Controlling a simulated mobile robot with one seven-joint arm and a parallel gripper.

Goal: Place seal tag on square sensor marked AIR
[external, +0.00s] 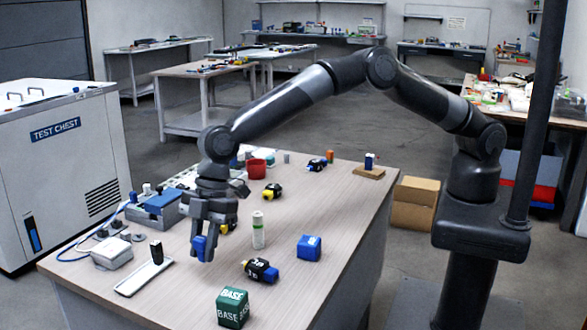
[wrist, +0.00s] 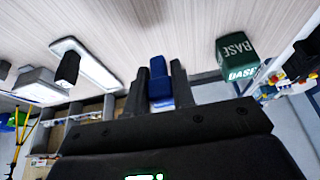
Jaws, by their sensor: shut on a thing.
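My gripper (external: 204,240) is shut on a small blue piece (external: 198,246), held above the near left part of the table. In the wrist view the blue piece (wrist: 159,82) sits between my two dark fingers (wrist: 157,88). I cannot tell whether it is the seal tag. No AIR mark can be read. A blue cube (external: 309,248) stands on the table to the right of my gripper, its marking too small to read. A black piece with blue and yellow ends (external: 261,270) lies between them, with unclear white lettering.
A green BASE cube (external: 233,307) stands at the near edge. A white tray (external: 130,284) with a black upright piece (external: 156,252) lies left. A white-green cylinder (external: 258,232) stands right of my gripper. Bare tabletop lies around the blue cube.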

